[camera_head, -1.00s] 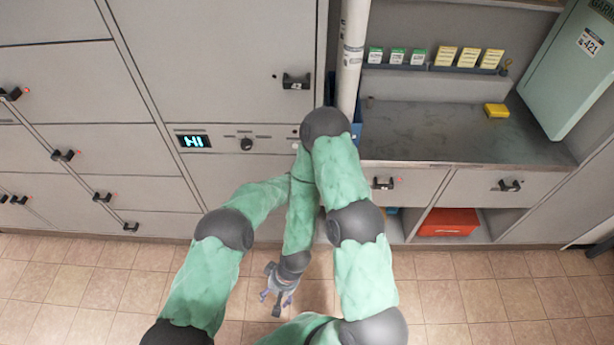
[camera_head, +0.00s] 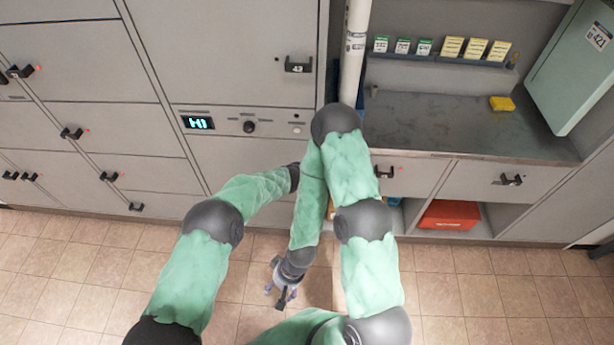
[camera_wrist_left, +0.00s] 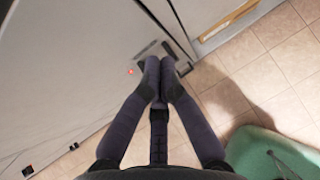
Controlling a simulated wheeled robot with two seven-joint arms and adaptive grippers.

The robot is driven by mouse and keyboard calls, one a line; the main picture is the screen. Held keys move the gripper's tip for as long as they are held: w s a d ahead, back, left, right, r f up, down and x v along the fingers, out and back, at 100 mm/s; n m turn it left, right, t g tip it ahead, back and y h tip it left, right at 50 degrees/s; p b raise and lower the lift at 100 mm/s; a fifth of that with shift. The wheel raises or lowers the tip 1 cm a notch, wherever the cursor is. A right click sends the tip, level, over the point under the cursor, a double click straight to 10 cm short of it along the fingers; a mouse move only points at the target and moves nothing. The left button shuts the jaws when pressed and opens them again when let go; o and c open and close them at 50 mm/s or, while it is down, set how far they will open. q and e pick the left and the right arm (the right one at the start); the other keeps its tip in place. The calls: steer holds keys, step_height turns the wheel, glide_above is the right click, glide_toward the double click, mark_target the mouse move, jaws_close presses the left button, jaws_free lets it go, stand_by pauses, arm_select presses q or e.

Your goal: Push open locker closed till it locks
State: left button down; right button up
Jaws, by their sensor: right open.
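In the left wrist view, a grey locker door (camera_wrist_left: 70,75) with a lit red light fills the left side. My left gripper (camera_wrist_left: 160,64) has its fingertips together, close to this panel beside a dark handle or latch; whether they touch it is unclear. A dark gap runs along the panel's right edge. In the head view, the left gripper is hidden behind my right arm, as is most of the locker front there. My right gripper (camera_head: 284,290) hangs open and empty above the tiled floor, pointing down.
Closed grey lockers with black handles (camera_head: 298,65) and a lit display panel (camera_head: 198,122) stand on the left. A white pipe (camera_head: 355,50) rises beside a metal counter (camera_head: 440,125). A red box (camera_head: 450,215) sits in a lower cubby. The near tiled floor (camera_head: 500,300) is clear.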

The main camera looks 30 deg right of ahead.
arm_select(q)
steer(key=s+d+v, duration=0.1)
steer(key=v, duration=0.7)
steer(key=shift+s+r, duration=0.15)
steer(key=shift+s, duration=0.05)
steer(key=shift+a, duration=0.1)
steer(key=a+f+m+g+y, duration=0.1)
steer(key=a+f+m, duration=0.3)
steer(key=a, duration=0.5)
steer(key=s+a+f+m+y, duration=0.1)
steer(key=a+f+m, duration=0.2)
steer(key=a+f, duration=0.35)
steer(key=a+f+m+g+y, duration=0.1)
steer(key=a+f+m+y, duration=0.15)
steer(key=a, duration=0.75)
steer(key=s+a+f+m+g, duration=0.1)
steer(key=s+a+f+m, duration=0.3)
steer(key=s+a+m, duration=0.55)
steer(key=s+a+m+g+h, duration=0.1)
steer(key=s+a+m, duration=0.1)
steer(key=s+a, duration=0.2)
steer(key=s+a+m+g, duration=0.1)
steer(key=s+a+m, duration=0.1)
steer(key=s, duration=0.6)
steer(key=shift+a+m+h, duration=0.3)
steer(key=shift+a+h, duration=0.05)
steer(key=shift+a, duration=0.55)
steer(key=shift+s, duration=0.1)
